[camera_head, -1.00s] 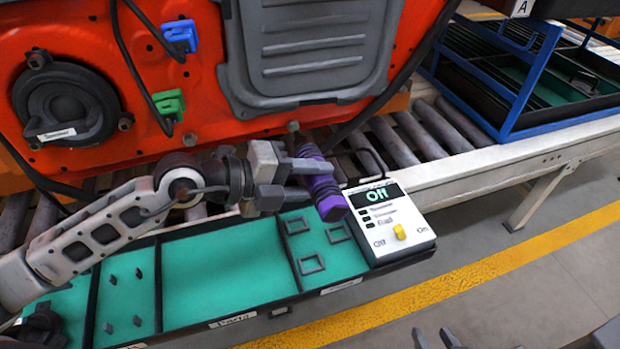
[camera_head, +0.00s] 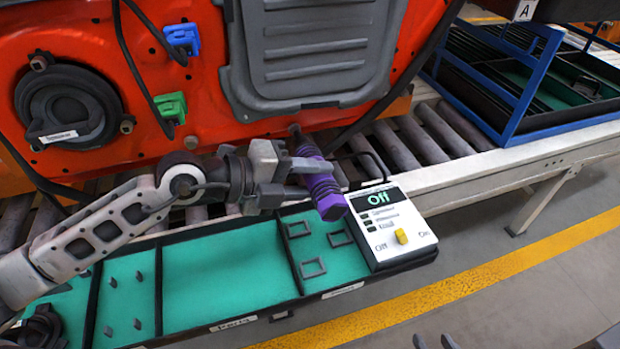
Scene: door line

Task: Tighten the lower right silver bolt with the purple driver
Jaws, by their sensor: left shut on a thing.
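My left gripper (camera_head: 285,178) is shut on the purple driver (camera_head: 325,192), its jaws around the upper part. The driver is tilted, with its purple handle toward me and its dark front end pointing up and away at the red panel. A small bolt head (camera_head: 295,130) shows on the panel below the grey cover, at the driver's front end. I cannot tell whether driver and bolt touch. My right gripper (camera_head: 434,342) shows only as dark tips at the bottom edge, so its opening is unclear.
The red panel (camera_head: 205,85) carries a grey cover (camera_head: 312,50), blue and green connectors and black cables. Below lies a green-lined tray (camera_head: 220,265) with a control box (camera_head: 393,228) reading "Off". A roller conveyor (camera_head: 440,135) holds a blue-framed rack (camera_head: 525,95) at right.

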